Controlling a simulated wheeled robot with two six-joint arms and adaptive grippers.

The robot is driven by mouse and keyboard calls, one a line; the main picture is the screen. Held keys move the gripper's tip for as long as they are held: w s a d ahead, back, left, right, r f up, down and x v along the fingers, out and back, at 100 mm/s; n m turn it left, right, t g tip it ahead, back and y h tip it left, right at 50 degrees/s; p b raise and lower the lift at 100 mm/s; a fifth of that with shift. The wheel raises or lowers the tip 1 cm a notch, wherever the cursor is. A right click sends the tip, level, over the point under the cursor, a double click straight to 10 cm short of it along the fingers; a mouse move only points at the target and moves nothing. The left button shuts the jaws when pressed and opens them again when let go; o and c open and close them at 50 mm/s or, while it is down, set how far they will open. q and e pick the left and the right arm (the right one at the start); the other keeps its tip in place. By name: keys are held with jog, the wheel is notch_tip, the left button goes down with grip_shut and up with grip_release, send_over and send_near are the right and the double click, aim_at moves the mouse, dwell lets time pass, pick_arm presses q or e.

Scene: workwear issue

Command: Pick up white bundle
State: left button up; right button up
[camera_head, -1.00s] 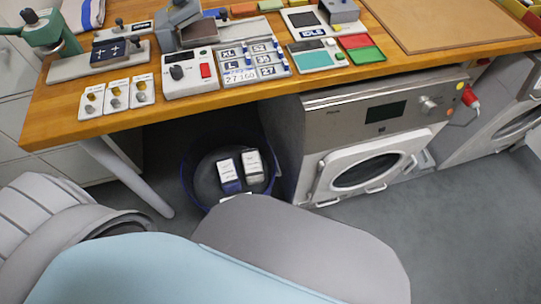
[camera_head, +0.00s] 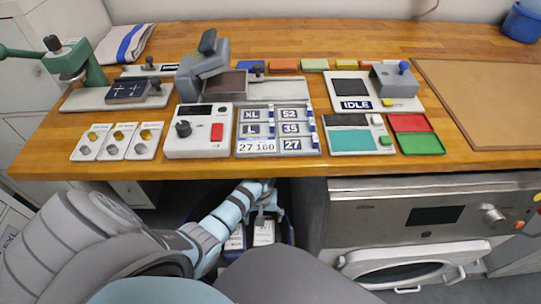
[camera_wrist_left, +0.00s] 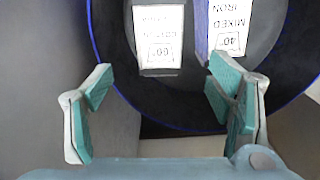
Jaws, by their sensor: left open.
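The white bundle (camera_wrist_left: 158,58) has a white label with a 60° mark and lies in a round dark tub with a blue rim (camera_wrist_left: 96,50). It also shows in the head view (camera_head: 264,236), below the bench edge. A blue bundle (camera_wrist_left: 202,28) with a white 40° label lies beside it in the tub, to its right in the wrist view. My left gripper (camera_wrist_left: 162,85) is open and empty, its fingers spread near the white bundle and not closed on it. In the head view the left gripper (camera_head: 262,214) is over the tub. My right gripper is not in view.
The wooden bench (camera_head: 300,168) overhangs the tub, with a control box (camera_head: 198,132) and a size panel (camera_head: 268,140) near its edge. A washing machine (camera_head: 430,225) stands just right of the tub.

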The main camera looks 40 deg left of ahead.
pick_arm(q)
jog(key=b, duration=0.5)
send_over(264, 233)
notch_tip(264, 233, down, 8)
jog(key=shift+a+r, duration=0.1)
jog(key=shift+r, duration=0.1)
notch_tip(264, 233, down, 6)
jog(key=b, duration=0.4)
jog(key=shift+f+b, duration=0.15)
jog(key=shift+b, duration=0.25)
jog(key=shift+c, duration=1)
jog(key=c, duration=1)
jog(key=shift+o, duration=0.2)
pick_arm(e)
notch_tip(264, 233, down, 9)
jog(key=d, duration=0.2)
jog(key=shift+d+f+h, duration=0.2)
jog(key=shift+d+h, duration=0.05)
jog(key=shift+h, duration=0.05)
